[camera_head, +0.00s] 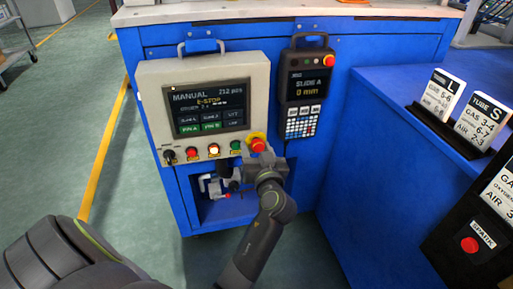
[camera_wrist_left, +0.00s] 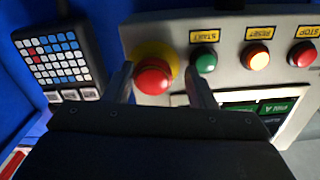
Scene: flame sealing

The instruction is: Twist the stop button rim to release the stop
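The stop button (camera_head: 258,145) is a red mushroom knob on a yellow ring, at the lower right corner of the grey control panel (camera_head: 151,82). The panel's screen (camera_head: 210,106) reads MANUAL and E-STOP. My left gripper (camera_head: 258,155) is just below and in front of the button. In the left wrist view my left gripper (camera_wrist_left: 160,73) is open, with one finger on each side of the red stop button (camera_wrist_left: 154,77). Narrow gaps seem to show beside the knob; I cannot tell whether either finger touches it. My right gripper is not in view.
Green (camera_wrist_left: 204,62), orange-lit (camera_wrist_left: 257,59) and red (camera_wrist_left: 302,54) buttons sit in a row beside the stop button. A handheld pendant (camera_head: 304,87) with a keypad hangs right of the panel. A blue bench (camera_head: 375,150) stands on the right.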

